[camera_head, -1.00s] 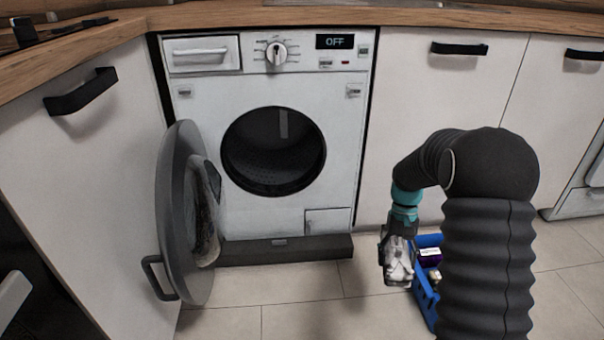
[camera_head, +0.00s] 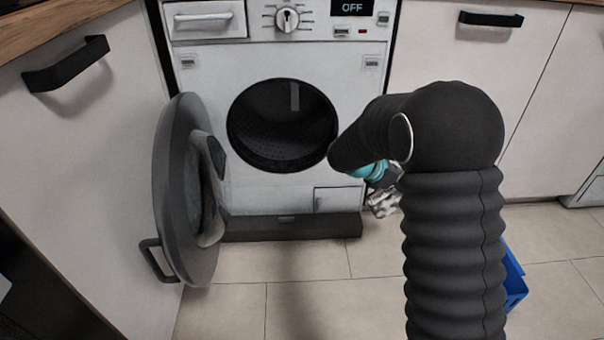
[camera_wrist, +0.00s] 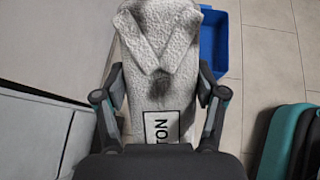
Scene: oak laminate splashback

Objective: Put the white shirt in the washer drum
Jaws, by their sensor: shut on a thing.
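The white shirt (camera_wrist: 165,65) hangs from my gripper (camera_wrist: 160,100), which is shut on it; a black-framed label reading "TON" shows on the cloth. In the head view the shirt (camera_head: 384,201) is a small crumpled bundle at the lower right of the washer, partly hidden by my arm. The washer (camera_head: 205,110) has its round drum opening (camera_head: 282,125) uncovered, and the drum looks empty from here. The round door (camera_head: 175,190) is swung wide open to the left. The gripper and shirt are to the right of the opening and lower than it.
A blue basket (camera_head: 514,280) stands on the floor at the right, mostly behind my arm; it also shows in the wrist view (camera_wrist: 222,45). White cupboards flank the washer. The tiled floor (camera_head: 300,300) in front is clear.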

